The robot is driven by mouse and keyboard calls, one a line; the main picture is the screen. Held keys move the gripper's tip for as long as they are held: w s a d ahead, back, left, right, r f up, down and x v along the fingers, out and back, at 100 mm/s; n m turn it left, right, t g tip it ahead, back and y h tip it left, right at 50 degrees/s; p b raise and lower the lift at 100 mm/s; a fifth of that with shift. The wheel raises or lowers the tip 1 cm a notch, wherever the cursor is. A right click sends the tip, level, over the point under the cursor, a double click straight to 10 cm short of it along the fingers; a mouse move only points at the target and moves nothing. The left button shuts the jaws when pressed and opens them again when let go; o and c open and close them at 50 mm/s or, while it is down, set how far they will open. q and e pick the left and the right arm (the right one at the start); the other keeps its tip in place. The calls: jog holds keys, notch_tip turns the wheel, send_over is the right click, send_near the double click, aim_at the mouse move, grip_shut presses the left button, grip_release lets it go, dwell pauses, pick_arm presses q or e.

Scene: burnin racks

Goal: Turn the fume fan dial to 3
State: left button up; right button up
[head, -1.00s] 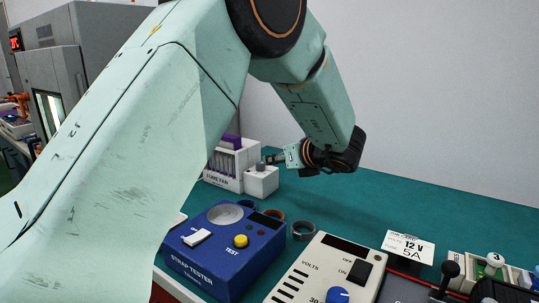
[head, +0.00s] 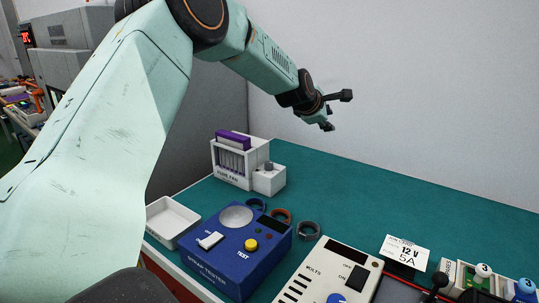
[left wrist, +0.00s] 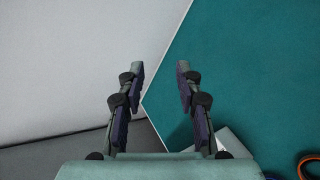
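My right gripper is not in view.
A blue strap tester (head: 230,265), a white tray (head: 172,214), several wrist bands (head: 309,231) and a cream power supply (head: 325,265) stand in front. The back of the green bench (head: 400,200) is clear.

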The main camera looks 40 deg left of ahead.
pick_arm(q)
jog(key=s+a+f+m+g, duration=0.3)
jog(key=s+m+g, duration=0.1)
jog(key=m, duration=0.3)
jog(key=m+g+y, duration=0.3)
jog(key=m+g, duration=0.2)
jog(key=m, duration=0.3)
send_near(269, 162)
jog(key=x, duration=0.8)
jog(key=shift+a+f, duration=0.1)
jog(key=shift+f, duration=0.15)
grip_shut()
